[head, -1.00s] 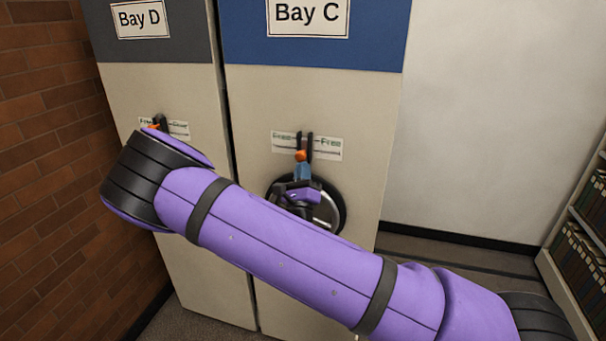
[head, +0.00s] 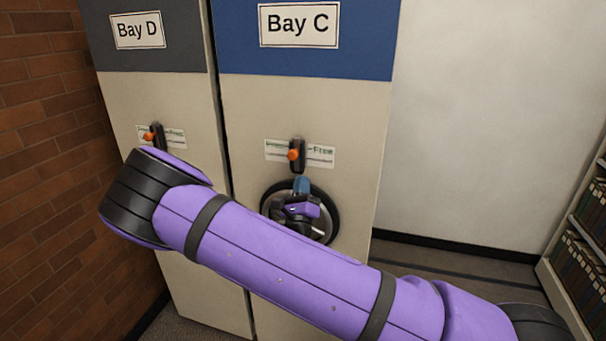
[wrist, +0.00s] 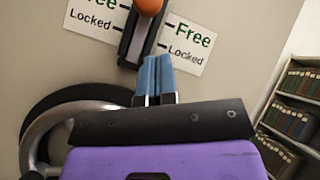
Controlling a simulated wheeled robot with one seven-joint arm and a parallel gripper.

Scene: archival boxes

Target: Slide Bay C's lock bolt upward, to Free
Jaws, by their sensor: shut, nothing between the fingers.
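Bay C's lock bolt has an orange knob (head: 294,154) in a dark upright slot on the cream panel. In the wrist view the knob (wrist: 148,6) is at the upper part of the slot, level with the Free marks and above the Locked marks. My gripper (head: 301,184) is below the slot, in front of the round handwheel. Its blue fingers (wrist: 155,78) are shut together and empty, pointing up near the slot's lower end. A gap separates them from the knob. The label plate (wrist: 187,44) reads Free above Locked.
The black-rimmed handwheel (head: 335,218) sits behind my gripper. Bay D's panel (head: 120,105), with its own orange knob (head: 149,137), stands left. A brick wall (head: 40,150) is far left. A shelf of files (head: 585,245) stands right, beyond open floor.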

